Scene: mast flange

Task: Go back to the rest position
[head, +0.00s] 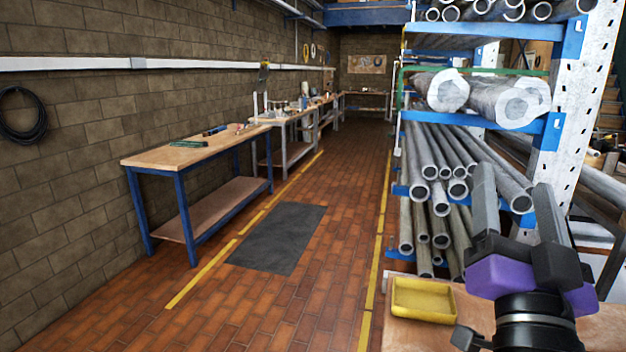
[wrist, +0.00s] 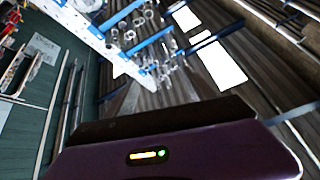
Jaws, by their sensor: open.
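My gripper (head: 516,212) is at the lower right of the head view, its two dark fingers pointing up and standing apart. It is open, and nothing shows between the fingers. It is raised in front of the pipe rack, above a wooden surface (head: 405,333) with a yellow tray (head: 423,299) on it. The tray is to the left of my gripper and looks empty. In the wrist view, the purple gripper body (wrist: 190,150) fills the bottom, and the camera looks up toward the rack and ceiling.
A blue-framed rack (head: 553,130) full of metal pipes (head: 432,165) stands close behind my gripper. A workbench (head: 185,152) with tools lines the left wall. A dark mat (head: 277,238) lies on the tiled floor between yellow lines. The aisle is clear.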

